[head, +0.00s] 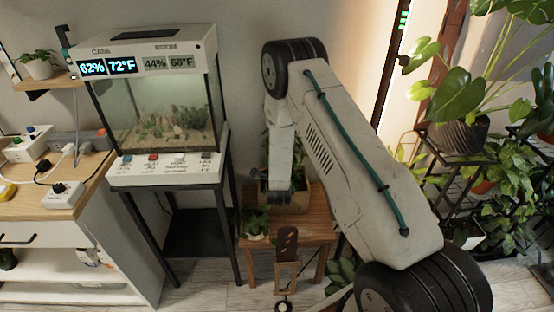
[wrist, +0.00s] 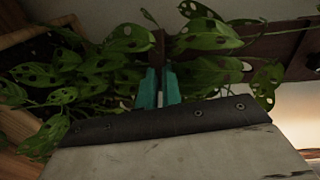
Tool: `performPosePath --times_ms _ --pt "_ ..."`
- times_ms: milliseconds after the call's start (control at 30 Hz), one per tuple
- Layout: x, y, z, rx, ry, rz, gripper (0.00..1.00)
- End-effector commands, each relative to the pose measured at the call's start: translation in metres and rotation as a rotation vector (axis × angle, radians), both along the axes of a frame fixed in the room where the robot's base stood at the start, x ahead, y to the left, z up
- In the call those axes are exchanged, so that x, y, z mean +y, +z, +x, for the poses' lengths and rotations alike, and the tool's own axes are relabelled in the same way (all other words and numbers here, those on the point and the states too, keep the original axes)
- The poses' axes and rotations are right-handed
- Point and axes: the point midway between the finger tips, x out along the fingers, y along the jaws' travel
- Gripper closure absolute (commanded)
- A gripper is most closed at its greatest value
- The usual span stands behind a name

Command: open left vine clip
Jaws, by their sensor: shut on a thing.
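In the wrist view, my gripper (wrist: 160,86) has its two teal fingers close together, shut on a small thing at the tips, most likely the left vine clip. The clip itself is mostly hidden by the fingers and leaves. The fingertips meet a dark brown upright slat (wrist: 158,45) amid the holed vine leaves (wrist: 207,35). In the head view, my gripper (head: 276,197) is low over the small wooden table, by the plant there, and its fingers are too small to make out.
The wooden table (head: 315,229) carries a planter and a small leafy plant (head: 255,220). A glass terrarium (head: 160,110) on a black stand is to the left. A shelf of potted plants (head: 458,130) is at the right. A brown rail (wrist: 285,50) runs right in the wrist view.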

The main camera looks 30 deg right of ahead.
Motion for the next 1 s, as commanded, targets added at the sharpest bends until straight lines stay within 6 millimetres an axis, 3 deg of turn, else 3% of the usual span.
performPosePath --times_ms 767,900,1000 --pt "0.0033 -0.003 -0.0015 0.009 0.012 0.0 1.0" --pt "0.0019 -0.0026 -0.0014 0.008 0.009 0.001 0.63" --pt "-0.0003 -0.002 -0.0014 0.006 0.006 0.0 0.61"
